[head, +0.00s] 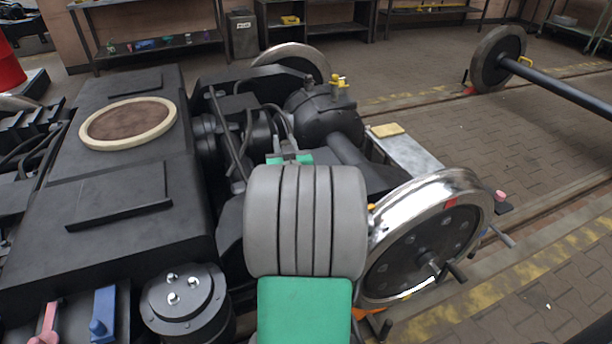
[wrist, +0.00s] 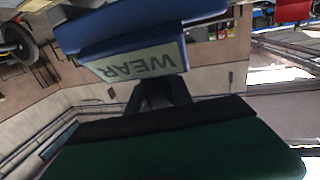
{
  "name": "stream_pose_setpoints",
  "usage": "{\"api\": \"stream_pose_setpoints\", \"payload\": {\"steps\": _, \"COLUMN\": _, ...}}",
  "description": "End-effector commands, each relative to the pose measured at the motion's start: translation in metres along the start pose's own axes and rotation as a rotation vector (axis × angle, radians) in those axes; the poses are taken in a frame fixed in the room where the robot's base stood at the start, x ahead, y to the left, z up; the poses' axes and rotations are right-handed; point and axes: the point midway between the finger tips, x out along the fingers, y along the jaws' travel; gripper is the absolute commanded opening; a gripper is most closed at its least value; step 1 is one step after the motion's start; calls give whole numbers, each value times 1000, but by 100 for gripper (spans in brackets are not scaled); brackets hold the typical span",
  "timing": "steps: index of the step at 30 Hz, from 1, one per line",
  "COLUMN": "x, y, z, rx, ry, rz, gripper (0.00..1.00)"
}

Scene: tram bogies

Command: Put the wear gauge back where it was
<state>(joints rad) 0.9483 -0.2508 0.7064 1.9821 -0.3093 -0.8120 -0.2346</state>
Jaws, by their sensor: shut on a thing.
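The wear gauge (wrist: 150,40) shows in the wrist view as a blue body with a pale label reading "WEAR", upside down in the picture. My gripper (wrist: 158,92) is shut on it; a dark finger shows just below the label. The gauge is held up, with floor, wall and shelving far behind it. In the head view my grey and green arm stands in front, and only a green bit of my gripper (head: 290,158) shows beyond it. The gauge itself is hidden there. I cannot tell which spot it came from.
The black bogie frame (head: 130,215) fills the left. A shiny wheel (head: 430,240) stands close right of my arm. A grey bench (head: 410,155) bears a yellow block (head: 387,130). A blue part (head: 103,315) lies lower left. A shelf (head: 155,46) holds small items. Paved floor right is mostly clear.

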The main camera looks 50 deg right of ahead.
Motion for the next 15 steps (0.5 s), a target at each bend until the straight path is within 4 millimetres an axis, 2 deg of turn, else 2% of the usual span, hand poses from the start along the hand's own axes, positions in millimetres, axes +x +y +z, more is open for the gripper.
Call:
{"api": "stream_pose_setpoints", "payload": {"steps": 1, "x": 9, "y": 14, "z": 13, "rx": 2, "ry": -2, "rz": 6, "gripper": 0}}
{"api": "stream_pose_setpoints", "payload": {"steps": 4, "x": 27, "y": 36, "z": 26, "rx": 2, "ry": -2, "rz": 4, "gripper": 0}}
{"api": "stream_pose_setpoints", "payload": {"steps": 6, "x": 35, "y": 45, "z": 45, "rx": 2, "ry": -4, "rz": 2, "gripper": 0}}
{"api": "stream_pose_setpoints", "payload": {"steps": 9, "x": 46, "y": 56, "z": 62, "rx": 2, "ry": -2, "rz": 0, "gripper": 0}}
{"api": "stream_pose_setpoints", "payload": {"steps": 15, "x": 56, "y": 68, "z": 78, "rx": 0, "ry": -1, "rz": -1, "gripper": 0}}
